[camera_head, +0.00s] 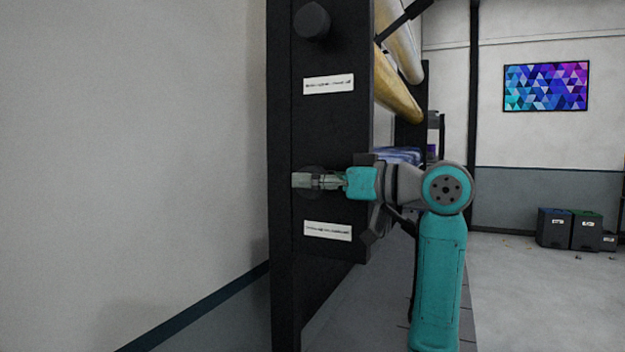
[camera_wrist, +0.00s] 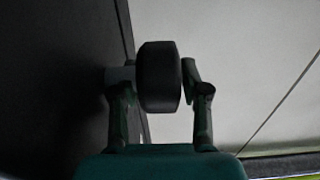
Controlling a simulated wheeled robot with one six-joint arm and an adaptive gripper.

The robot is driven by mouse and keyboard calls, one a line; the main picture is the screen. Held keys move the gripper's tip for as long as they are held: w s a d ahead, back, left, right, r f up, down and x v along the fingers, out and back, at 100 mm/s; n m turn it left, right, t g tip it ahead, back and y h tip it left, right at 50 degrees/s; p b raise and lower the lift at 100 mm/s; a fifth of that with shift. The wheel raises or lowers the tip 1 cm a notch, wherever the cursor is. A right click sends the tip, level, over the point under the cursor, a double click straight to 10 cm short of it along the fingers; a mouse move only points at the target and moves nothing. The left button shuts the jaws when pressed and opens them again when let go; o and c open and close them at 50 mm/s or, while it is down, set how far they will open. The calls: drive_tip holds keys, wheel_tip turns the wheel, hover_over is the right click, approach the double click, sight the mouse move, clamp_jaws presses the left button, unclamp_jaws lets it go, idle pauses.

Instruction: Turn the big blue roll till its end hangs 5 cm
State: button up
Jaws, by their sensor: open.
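The blue roll (camera_head: 398,155) shows only in part in the head view, behind the rack's end panel and my arm. Its loose end is not visible, so I cannot tell how far it hangs. A dark round knob (camera_wrist: 158,77) stands out from the black panel in the wrist view. In the head view my gripper (camera_head: 310,181) is at the panel between two white labels and covers most of this knob. My gripper (camera_wrist: 155,80) is open, with one finger on each side of the knob. I cannot tell whether either finger touches it.
The black end panel (camera_head: 330,130) carries another knob (camera_head: 311,20) higher up. Yellow (camera_head: 397,90) and pale (camera_head: 400,42) rolls lie above the blue one. A wall is close on the left. Open floor (camera_head: 540,300) lies to the right, with dark bins (camera_head: 570,229) far back.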

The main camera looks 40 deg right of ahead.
clamp_jaws()
drive_tip(key=shift+t+y, duration=0.3)
drive_tip(key=shift+t, duration=0.4)
unclamp_jaws()
drive_tip(key=shift+s, duration=0.1)
drive_tip(key=v, duration=1.2)
